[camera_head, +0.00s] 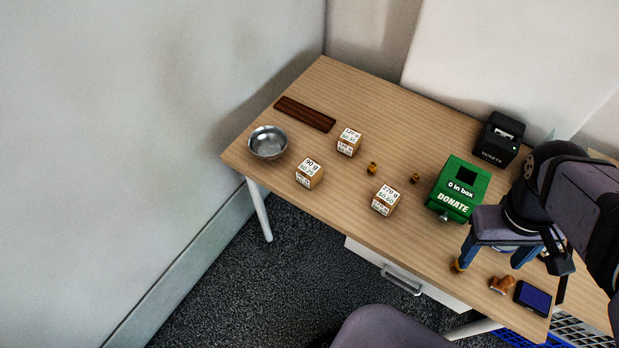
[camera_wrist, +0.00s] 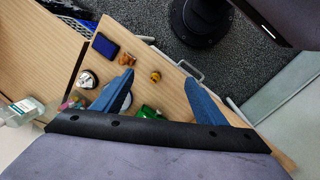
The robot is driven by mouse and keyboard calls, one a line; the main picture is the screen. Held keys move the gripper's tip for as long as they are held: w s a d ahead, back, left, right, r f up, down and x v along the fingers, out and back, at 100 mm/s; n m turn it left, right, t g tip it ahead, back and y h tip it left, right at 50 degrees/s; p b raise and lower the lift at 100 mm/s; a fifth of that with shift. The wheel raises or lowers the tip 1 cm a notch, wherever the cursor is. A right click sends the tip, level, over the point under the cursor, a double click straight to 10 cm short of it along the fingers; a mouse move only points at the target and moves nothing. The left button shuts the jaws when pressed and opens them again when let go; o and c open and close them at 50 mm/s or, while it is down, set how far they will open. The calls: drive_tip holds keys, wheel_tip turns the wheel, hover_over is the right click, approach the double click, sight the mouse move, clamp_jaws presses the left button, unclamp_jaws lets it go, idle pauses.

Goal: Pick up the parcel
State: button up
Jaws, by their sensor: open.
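Three small cardboard parcels with printed weight labels stand on the wooden table in the head view: a back parcel (camera_head: 349,142), a left parcel (camera_head: 310,173) and a front parcel (camera_head: 386,200). The frames do not show which one the task means. My gripper (camera_head: 492,262) is open and empty above the right part of the table, to the right of all three parcels. Its two blue fingers also show spread apart in the wrist view (camera_wrist: 159,78). No parcel can be made out in the wrist view.
A green donation box (camera_head: 460,189) stands between the parcels and my gripper, with a black ticket printer (camera_head: 499,139) behind it. A metal bowl (camera_head: 268,142) and dark wooden strip (camera_head: 305,114) lie left.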

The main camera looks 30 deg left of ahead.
drive_tip(key=w+a+f+n+t+h+b, duration=0.4)
drive_tip(key=w+a+n+b, duration=0.3)
drive_tip(key=w+n+b, duration=0.3)
drive_tip(key=w+a+n+t+b, duration=0.3)
drive_tip(key=a+n, duration=0.2)
drive_tip(key=a, duration=0.2)
drive_tip(key=w+a+n+t+b, duration=0.2)
drive_tip(key=a+n+b, duration=0.15)
drive_tip(key=a, duration=0.35)
wheel_tip(320, 180, up, 5)
drive_tip(key=n+t+y+b, duration=0.4)
drive_tip(key=n+t+b, duration=0.5)
drive_tip(key=n, duration=0.2)
hover_over(304, 176)
drive_tip(key=s, duration=0.1)
wheel_tip(304, 176, down, 20)
drive_tip(key=shift+w+f+p, duration=0.15)
drive_tip(key=shift+f+p, duration=0.05)
drive_tip(key=shift+p, duration=0.25)
drive_tip(key=shift+w, duration=0.8)
drive_tip(key=shift+w+d+r, duration=0.1)
drive_tip(key=shift+w+d, duration=0.05)
drive_tip(key=shift+w, duration=2.75)
